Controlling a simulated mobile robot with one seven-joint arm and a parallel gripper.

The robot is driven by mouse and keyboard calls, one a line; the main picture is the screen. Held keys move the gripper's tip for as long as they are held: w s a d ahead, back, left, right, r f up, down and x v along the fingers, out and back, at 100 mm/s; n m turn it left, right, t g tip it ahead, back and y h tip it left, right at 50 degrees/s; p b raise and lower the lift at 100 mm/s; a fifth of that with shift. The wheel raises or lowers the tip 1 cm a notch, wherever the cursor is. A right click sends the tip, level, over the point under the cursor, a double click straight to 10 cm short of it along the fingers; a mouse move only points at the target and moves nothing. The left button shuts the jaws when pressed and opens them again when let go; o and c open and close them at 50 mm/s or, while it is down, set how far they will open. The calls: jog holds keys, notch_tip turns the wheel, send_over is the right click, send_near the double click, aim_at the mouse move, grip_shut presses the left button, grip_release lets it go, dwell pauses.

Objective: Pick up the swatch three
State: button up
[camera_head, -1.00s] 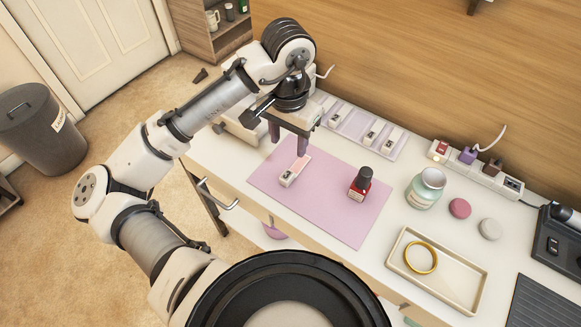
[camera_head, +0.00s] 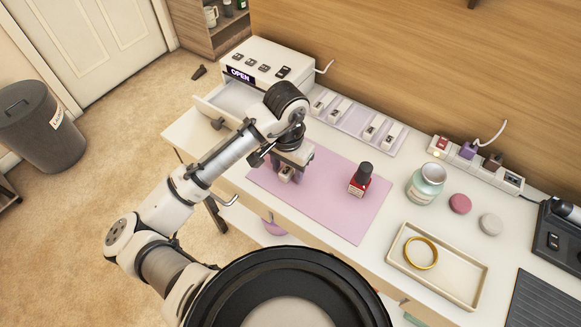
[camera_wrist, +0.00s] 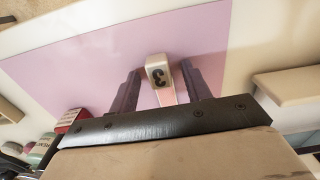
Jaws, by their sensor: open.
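The swatch three (camera_wrist: 158,72) is a small pale block marked with a dark 3, with a pink part beneath the mark. It lies on the pink mat (camera_wrist: 90,62). My gripper (camera_wrist: 158,82) is open, with one finger on each side of the swatch and visible gaps beside it. In the head view my gripper (camera_head: 288,172) is low over the left part of the mat (camera_head: 335,215). There the swatch (camera_head: 287,174) is mostly hidden by my gripper.
A red polish bottle (camera_head: 360,180) stands on the mat to the right. A swatch rack (camera_head: 352,122) lies behind. A box marked OPEN with a pulled-out drawer (camera_head: 222,101) stands at back left. A jar (camera_head: 426,185) and a tray with a gold ring (camera_head: 455,278) are right.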

grip_shut()
dwell(0.3)
